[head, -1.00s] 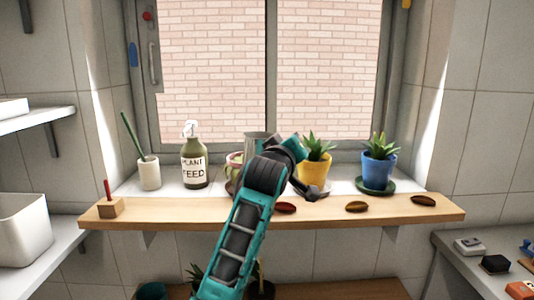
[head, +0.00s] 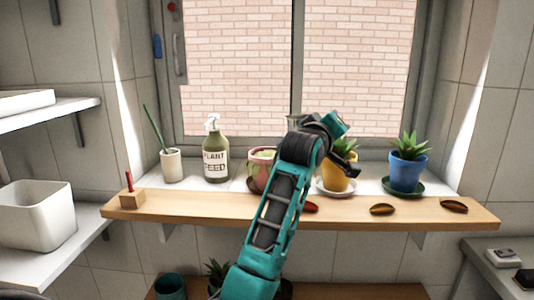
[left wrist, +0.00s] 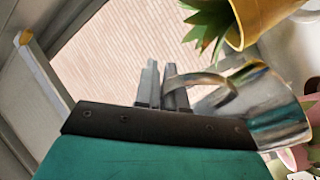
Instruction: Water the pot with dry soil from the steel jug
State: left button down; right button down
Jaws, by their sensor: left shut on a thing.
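My left gripper (left wrist: 163,85) is shut on the handle of the steel jug (left wrist: 272,100). The jug is tilted in the left wrist view. In the head view, only a bit of its rim (head: 295,122) shows; my arm hides the rest and the fingers. The pink and green pot (head: 258,180) stands left of my wrist. The yellow pot (head: 335,182), with a spiky plant, is partly behind my wrist; it also shows in the left wrist view (left wrist: 268,20). The blue pot (head: 405,178) stands further right. I cannot tell which soil is dry.
A plant feed bottle (head: 215,160) and a white cup (head: 171,166) stand on the sill to the left. The window is behind.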

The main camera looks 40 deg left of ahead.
pick_arm(q)
jog(key=a+r+n, duration=0.5)
jog(key=a+n, duration=0.3)
jog(key=n, duration=0.1)
jog(key=shift+s+a+r, duration=0.2)
jog(key=shift+a+r, duration=0.05)
jog(key=shift+a, duration=0.15)
jog(key=shift+a+n, duration=0.1)
jog(key=shift+n, duration=0.3)
jog(key=shift+a+f+n+g+h, duration=0.15)
jog(key=shift+a+n+g+h, duration=0.2)
jog(key=shift+n, duration=0.25)
jog(key=shift+s+d, duration=0.1)
jog(key=shift+d, duration=0.25)
jog(key=shift+s+d, duration=0.1)
jog(key=shift+d, duration=0.15)
jog(key=shift+d+b, duration=0.35)
jog(key=shift+d, duration=0.3)
dwell(1.2)
